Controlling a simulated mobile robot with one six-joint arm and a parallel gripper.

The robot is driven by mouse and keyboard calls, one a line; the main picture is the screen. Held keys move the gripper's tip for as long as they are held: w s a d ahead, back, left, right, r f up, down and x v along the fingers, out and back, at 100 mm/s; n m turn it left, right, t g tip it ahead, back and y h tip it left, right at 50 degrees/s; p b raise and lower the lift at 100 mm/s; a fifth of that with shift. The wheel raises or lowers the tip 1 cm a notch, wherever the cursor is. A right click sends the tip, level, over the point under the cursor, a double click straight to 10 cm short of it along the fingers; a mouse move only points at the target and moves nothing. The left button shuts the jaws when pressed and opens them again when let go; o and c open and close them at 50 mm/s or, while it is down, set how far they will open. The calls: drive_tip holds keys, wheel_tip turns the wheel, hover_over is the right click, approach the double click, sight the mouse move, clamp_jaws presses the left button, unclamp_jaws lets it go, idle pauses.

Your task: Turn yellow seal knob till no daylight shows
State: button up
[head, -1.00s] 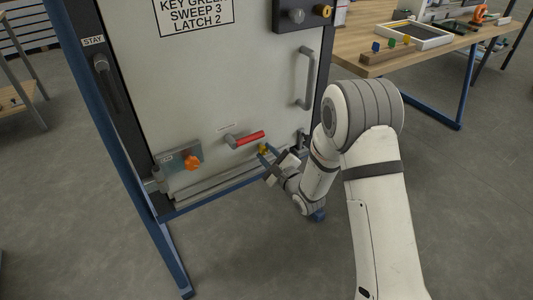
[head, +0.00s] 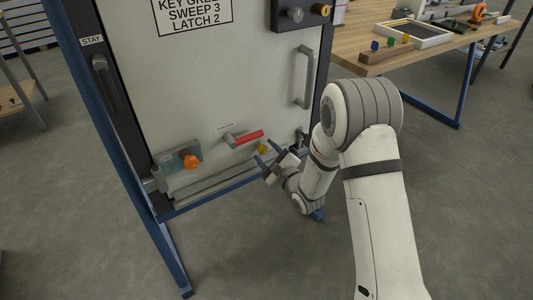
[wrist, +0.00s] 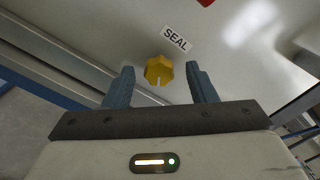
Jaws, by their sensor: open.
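The yellow seal knob (wrist: 158,70) sits low on the white door panel under a "SEAL" label in the wrist view. It also shows in the head view (head: 262,149), below the red handle. My gripper (wrist: 160,84) is open, with one blue-grey finger to each side of the knob in the wrist view. In the head view my gripper (head: 264,154) is close to the knob; the fingers do not visibly touch it. Whether daylight shows at the seal edge cannot be told.
A red-gripped lever (head: 245,139) is just above the knob. An orange knob (head: 191,161) on a metal plate is to the left. A vertical grey handle (head: 304,77) is at the upper right. The blue frame (head: 150,190) edges the door. Floor in front is clear.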

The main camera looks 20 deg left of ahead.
drive_tip(key=p+v, duration=0.1)
drive_tip(key=v, duration=0.7)
drive_tip(key=shift+p, duration=0.35)
drive_tip(key=shift+w, duration=0.1)
drive_tip(key=w+d+r+n+g+h+p, duration=0.1)
drive_tip(key=d+r+n+h+p, duration=0.35)
drive_tip(key=d+r+p, duration=0.6)
drive_tip(key=d+r+n+g+h+p, duration=0.1)
drive_tip(key=d+r+n+h+p, duration=0.45)
drive_tip(key=r, duration=0.85)
drive_tip(key=s+d+r+n+g+h+p, duration=0.1)
drive_tip(key=s+d+r+n+g+p, duration=0.1)
drive_tip(key=s+d+r+p, duration=0.2)
drive_tip(key=s+d+r+n+g+h+p, duration=0.1)
drive_tip(key=s+d+r+n+g+p, duration=0.1)
drive_tip(key=s+r, duration=0.7)
drive_tip(key=s+d+r+n+g+h+p, duration=0.1)
drive_tip(key=s+d+r+n+g+p, duration=0.2)
drive_tip(key=s+d+r+p, duration=0.3)
drive_tip(key=s+d, duration=0.1)
drive_tip(key=s, duration=0.3)
drive_tip(key=shift+s+r+n+h+p, duration=0.25)
drive_tip(key=shift+r+n+h+p, duration=0.05)
drive_tip(key=shift+r+n+p, duration=0.1)
drive_tip(key=shift+c, duration=0.5)
